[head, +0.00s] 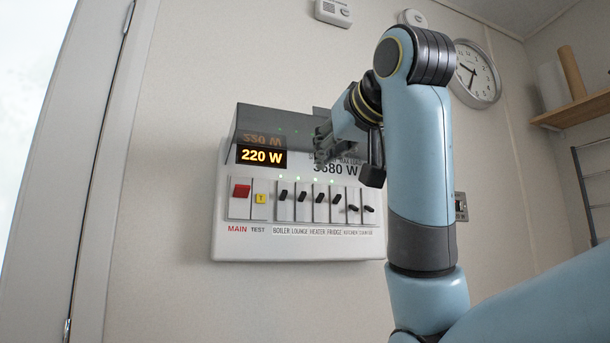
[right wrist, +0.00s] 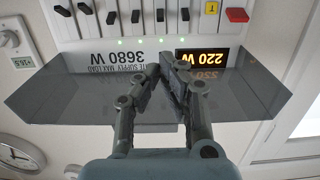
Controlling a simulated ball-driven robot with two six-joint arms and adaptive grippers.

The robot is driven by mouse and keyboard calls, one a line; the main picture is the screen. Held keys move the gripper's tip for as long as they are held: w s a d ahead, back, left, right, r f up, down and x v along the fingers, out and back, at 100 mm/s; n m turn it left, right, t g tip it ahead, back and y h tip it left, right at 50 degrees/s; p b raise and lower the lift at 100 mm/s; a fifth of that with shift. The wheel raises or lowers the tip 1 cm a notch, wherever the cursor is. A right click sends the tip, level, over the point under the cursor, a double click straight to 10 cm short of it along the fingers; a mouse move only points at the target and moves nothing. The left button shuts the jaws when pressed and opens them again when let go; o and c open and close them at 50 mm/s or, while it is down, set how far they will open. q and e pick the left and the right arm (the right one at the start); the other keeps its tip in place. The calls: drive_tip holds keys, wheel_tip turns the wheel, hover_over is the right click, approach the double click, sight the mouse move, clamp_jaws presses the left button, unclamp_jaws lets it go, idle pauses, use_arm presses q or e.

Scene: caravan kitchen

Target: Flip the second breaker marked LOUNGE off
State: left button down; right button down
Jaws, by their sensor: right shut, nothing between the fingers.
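The white breaker panel (head: 222,215) hangs on the wall in the head view. Its second small breaker, LOUNGE (head: 302,196), has a black toggle that sits high, like BOILER (head: 283,195), HEATER (head: 320,196) and FRIDGE (head: 336,195). Green lights glow above these. In the right wrist view, upside down, the LOUNGE toggle (right wrist: 160,15) is at the top. My right gripper (head: 322,155) is shut and empty, in front of the display strip and above the toggles, apart from them. It also shows in the right wrist view (right wrist: 166,66). My left gripper is out of view.
A smoky clear cover (head: 262,122) is swung up over the panel, close around my right gripper. The red MAIN switch (head: 241,190) and yellow TEST button (head: 261,198) lie left of the breakers. KITCHEN (head: 353,208) and the last toggle (head: 369,209) sit low.

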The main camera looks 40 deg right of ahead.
sight(301, 183)
drive_tip(key=x, duration=1)
drive_tip(key=shift+d+b, duration=0.15)
drive_tip(key=shift+b, duration=0.15)
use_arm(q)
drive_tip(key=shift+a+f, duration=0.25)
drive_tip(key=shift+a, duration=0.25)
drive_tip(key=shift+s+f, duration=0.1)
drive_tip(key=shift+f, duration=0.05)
use_arm(e)
drive_tip(key=shift+f, duration=0.1)
use_arm(q)
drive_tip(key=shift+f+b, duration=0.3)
drive_tip(key=shift+b, duration=0.15)
use_arm(e)
drive_tip(key=shift+s+f+t, duration=0.1)
drive_tip(key=shift+t, duration=0.3)
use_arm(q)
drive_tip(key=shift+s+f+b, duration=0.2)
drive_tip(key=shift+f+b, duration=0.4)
use_arm(e)
drive_tip(key=shift+s+f+t+h, duration=0.15)
drive_tip(key=shift+f+t+h, duration=0.05)
drive_tip(key=shift+t+h, duration=0.2)
